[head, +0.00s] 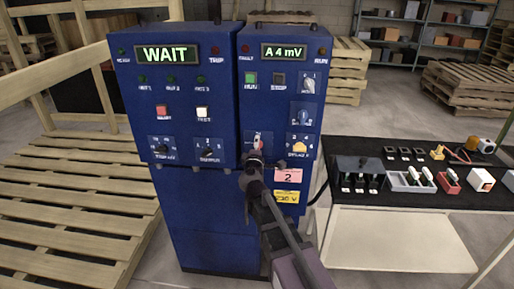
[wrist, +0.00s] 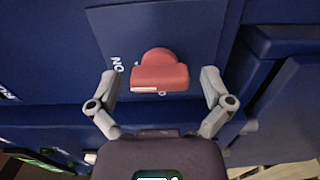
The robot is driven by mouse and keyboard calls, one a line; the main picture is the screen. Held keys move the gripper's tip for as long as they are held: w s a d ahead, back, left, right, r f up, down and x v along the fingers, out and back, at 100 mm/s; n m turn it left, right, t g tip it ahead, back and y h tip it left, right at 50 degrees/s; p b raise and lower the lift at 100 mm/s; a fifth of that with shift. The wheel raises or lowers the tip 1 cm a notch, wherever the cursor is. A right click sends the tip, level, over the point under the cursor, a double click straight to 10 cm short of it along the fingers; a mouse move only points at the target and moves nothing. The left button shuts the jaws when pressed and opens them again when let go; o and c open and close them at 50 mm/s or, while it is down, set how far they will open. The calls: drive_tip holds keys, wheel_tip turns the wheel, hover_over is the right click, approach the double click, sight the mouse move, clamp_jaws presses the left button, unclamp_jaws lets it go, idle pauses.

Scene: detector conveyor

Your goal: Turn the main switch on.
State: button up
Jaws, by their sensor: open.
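The main switch is a red rotary handle (wrist: 160,78) on a blue plate on the right cabinet (head: 312,90). In the wrist view its bar lies across the picture, with a pale mark at the lower left edge. An upside-down "ON" shows to its upper left, and another mark is partly hidden just below the bar. My gripper (wrist: 159,86) is open, one finger on each side of the handle with a gap to both. In the head view my gripper (head: 255,160) is in front of the switch and hides part of it.
The left cabinet (head: 180,95) has a display reading WAIT; the right one reads A 4 mV. Other knobs and buttons sit close by, including a yellow knob (head: 299,147). A table (head: 400,240) with small parts stands at right. Pallets (head: 70,200) lie at left.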

drive_tip(key=shift+s, duration=0.15)
drive_tip(key=s, duration=1.1)
drive_tip(key=shift+s+a, duration=0.25)
drive_tip(key=shift+s, duration=0.1)
drive_tip(key=s+d+f+m+g+h+p, duration=0.1)
drive_tip(key=d+f+m+g+h+p, duration=0.25)
drive_tip(key=d+m, duration=0.45)
drive_tip(key=s+d+f+m+g+h+p, duration=0.1)
drive_tip(key=d+f+m+g+h+p, duration=0.3)
drive_tip(key=d, duration=0.7)
drive_tip(key=s+d+f+m+g+y+p, duration=0.1)
drive_tip(key=s+d+m+g+y, duration=0.3)
drive_tip(key=s+g+y, duration=0.4)
drive_tip(key=shift+s+d+m+g+p, duration=0.2)
drive_tip(key=shift+s+m+g+p, duration=0.8)
drive_tip(key=shift+s, duration=1.2)
